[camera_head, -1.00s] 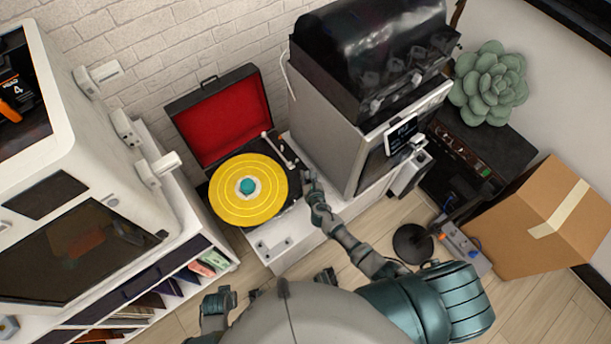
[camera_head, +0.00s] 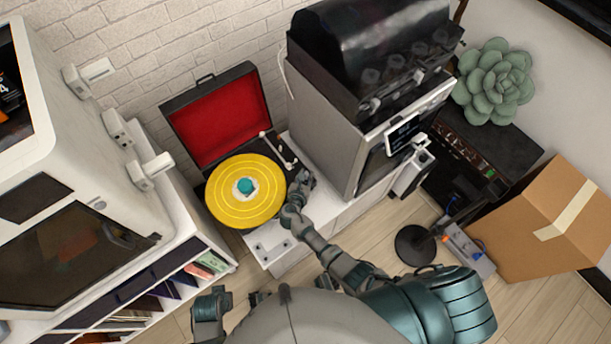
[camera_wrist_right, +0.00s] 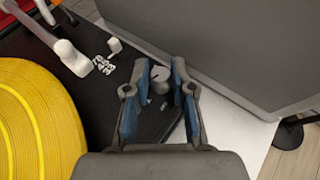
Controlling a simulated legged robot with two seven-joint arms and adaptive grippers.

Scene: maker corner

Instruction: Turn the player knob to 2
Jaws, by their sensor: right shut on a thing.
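The record player (camera_head: 210,165) stands open on a white cabinet, with a red-lined lid and a yellow record (camera_head: 225,205). Its small grey knob (camera_wrist_right: 158,82) shows in the right wrist view near the deck's corner, with a light mark on top; I cannot read a number. My right gripper (camera_head: 303,178) is at the deck's right side. In the head view the gripper hides the knob. My left gripper does not show clearly.
A tall grey machine (camera_head: 330,140) stands close on the right. A white printer-like cabinet (camera_head: 90,170) is at left. A cardboard box (camera_head: 540,220) is at right.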

